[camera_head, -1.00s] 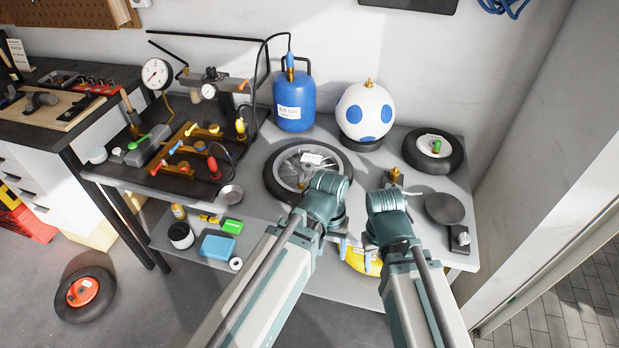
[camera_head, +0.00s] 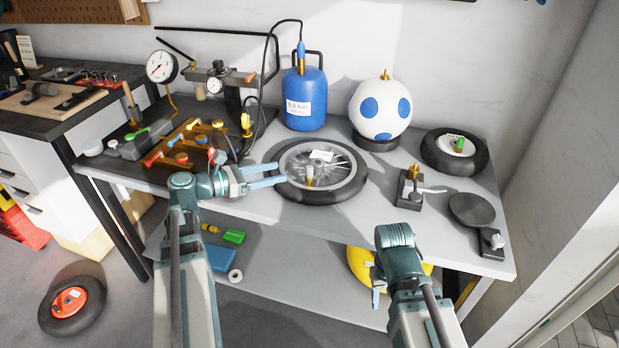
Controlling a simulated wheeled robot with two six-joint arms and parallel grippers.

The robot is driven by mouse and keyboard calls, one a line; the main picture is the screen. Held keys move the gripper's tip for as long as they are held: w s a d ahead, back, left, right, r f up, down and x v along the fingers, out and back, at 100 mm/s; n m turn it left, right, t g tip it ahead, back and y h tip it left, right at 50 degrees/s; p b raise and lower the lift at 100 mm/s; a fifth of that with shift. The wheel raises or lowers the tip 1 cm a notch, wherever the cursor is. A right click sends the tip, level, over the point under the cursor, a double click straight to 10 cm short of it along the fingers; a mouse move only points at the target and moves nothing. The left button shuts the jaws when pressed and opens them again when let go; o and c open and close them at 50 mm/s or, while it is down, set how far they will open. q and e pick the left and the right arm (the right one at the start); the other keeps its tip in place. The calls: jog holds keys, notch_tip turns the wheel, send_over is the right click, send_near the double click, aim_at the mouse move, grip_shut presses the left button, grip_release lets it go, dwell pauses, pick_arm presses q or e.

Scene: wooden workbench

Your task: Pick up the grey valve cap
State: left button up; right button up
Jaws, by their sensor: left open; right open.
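I cannot make out a grey valve cap for certain in the head view. The large spoked wheel (camera_head: 350,186) with a black tyre lies flat at the middle of the bench, with a small brass valve (camera_head: 309,174) standing in it. My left gripper (camera_head: 284,174) is open and points right, its light blue fingers at the tyre's left edge; I cannot tell whether they touch it. Nothing shows between them. My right gripper (camera_head: 377,292) hangs low in front of the bench's front edge, mostly hidden by its own arm.
Left of the wheel is a rack with coloured valves (camera_head: 182,142) and a pressure gauge (camera_head: 160,66). Behind stand a blue tank (camera_head: 306,98) and a spotted ball (camera_head: 381,110). A brass-topped fixture (camera_head: 411,188), a small wheel (camera_head: 455,150) and a grey disc (camera_head: 472,209) are at right.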

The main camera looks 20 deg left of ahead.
aim_at(309, 172)
pick_arm(q)
jog(key=b+x, duration=0.1)
jog(key=x, duration=0.7)
jog(key=shift+w+d, duration=0.2)
jog(key=shift+d, duration=0.05)
jog(key=b+x, duration=0.1)
jog(key=x, duration=0.4)
jog(key=shift+s+d+f, duration=0.1)
jog(key=shift+d, duration=0.2)
grip_shut()
